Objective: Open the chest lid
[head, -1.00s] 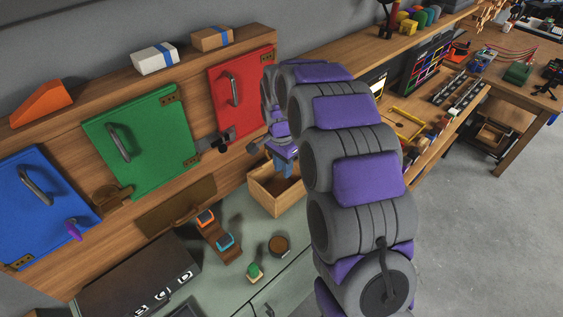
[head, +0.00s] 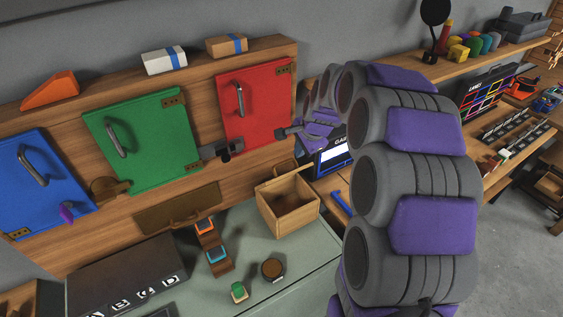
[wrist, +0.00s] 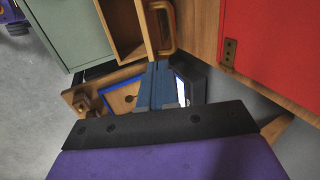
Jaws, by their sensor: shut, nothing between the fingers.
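I cannot tell for sure which thing is the chest. My gripper (wrist: 157,82) shows in the wrist view as blue fingers, shut and empty, apart from the handle. In the head view its fingers are not clearly seen; my arm reaches past the right of the red door.
Red (head: 255,112), green (head: 145,140) and blue (head: 40,185) doors with handles stand shut along the wall panel. A dark case (head: 125,278) and small blocks lie on the counter. A screen device (head: 333,160) is close to my wrist.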

